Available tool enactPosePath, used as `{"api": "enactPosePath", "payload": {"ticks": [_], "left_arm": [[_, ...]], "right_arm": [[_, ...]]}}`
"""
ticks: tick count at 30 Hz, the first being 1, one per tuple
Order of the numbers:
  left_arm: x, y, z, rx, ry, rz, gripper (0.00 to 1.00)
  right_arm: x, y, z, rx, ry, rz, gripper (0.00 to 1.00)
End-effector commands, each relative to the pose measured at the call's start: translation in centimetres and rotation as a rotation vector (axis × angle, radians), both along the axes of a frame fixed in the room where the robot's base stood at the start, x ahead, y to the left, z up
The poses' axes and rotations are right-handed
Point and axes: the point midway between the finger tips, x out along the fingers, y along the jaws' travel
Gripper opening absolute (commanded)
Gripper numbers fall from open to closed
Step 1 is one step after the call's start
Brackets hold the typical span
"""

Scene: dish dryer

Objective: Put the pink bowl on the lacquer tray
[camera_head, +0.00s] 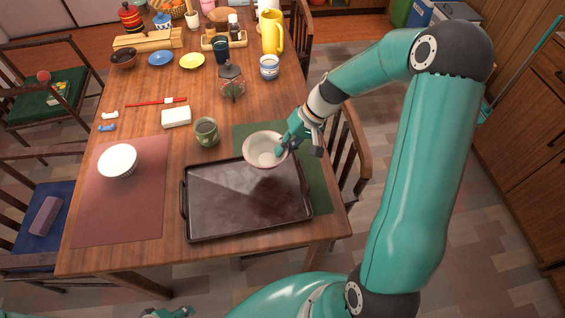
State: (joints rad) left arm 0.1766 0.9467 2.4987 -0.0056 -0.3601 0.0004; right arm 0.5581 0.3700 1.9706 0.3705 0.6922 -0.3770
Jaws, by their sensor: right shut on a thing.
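The pink bowl (259,157) is pale pink and hangs over the back right part of the lacquer tray, with its opening facing up and toward me. My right gripper (284,149) is shut on its right rim. The lacquer tray (230,207) is dark, rectangular and bare, with a handle at each short end. I cannot tell whether the bowl's base touches the tray, as its underside is hidden. My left gripper (168,312) shows only in part at the bottom edge, and its jaws cannot be made out.
A green cup (206,131) stands close behind the tray. A white bowl (118,160) sits on a reddish placemat (122,212) at left. A green placemat (318,190) lies partly under the tray. A white block-like dish (176,117) and a glass press (231,82) stand farther back.

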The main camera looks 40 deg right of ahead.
Motion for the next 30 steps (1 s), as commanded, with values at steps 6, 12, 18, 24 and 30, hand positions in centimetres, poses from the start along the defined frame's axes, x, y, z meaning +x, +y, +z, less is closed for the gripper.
{"api": "enactPosePath", "payload": {"ticks": [6, 12, 18, 24, 30], "left_arm": [[0.0, 0.0, -0.1, 0.000, 0.000, 0.000, 0.40], [0.0, 0.0, -0.2, 0.000, 0.000, 0.000, 0.40], [0.0, 0.0, -0.2, 0.000, 0.000, 0.000, 0.40], [0.0, 0.0, -0.2, 0.000, 0.000, 0.000, 0.40], [0.0, 0.0, -0.5, 0.000, 0.000, 0.000, 0.40]], "right_arm": [[0.0, 0.0, -2.2, 0.000, -0.001, -0.001, 0.00], [0.0, 0.0, -4.5, 0.002, 0.002, -0.001, 0.00], [0.0, -0.1, -6.4, -0.001, -0.001, -0.002, 0.00], [0.0, -0.1, -6.4, -0.002, -0.002, -0.002, 0.00], [0.0, -0.1, -6.6, -0.002, -0.001, -0.001, 0.19]]}}
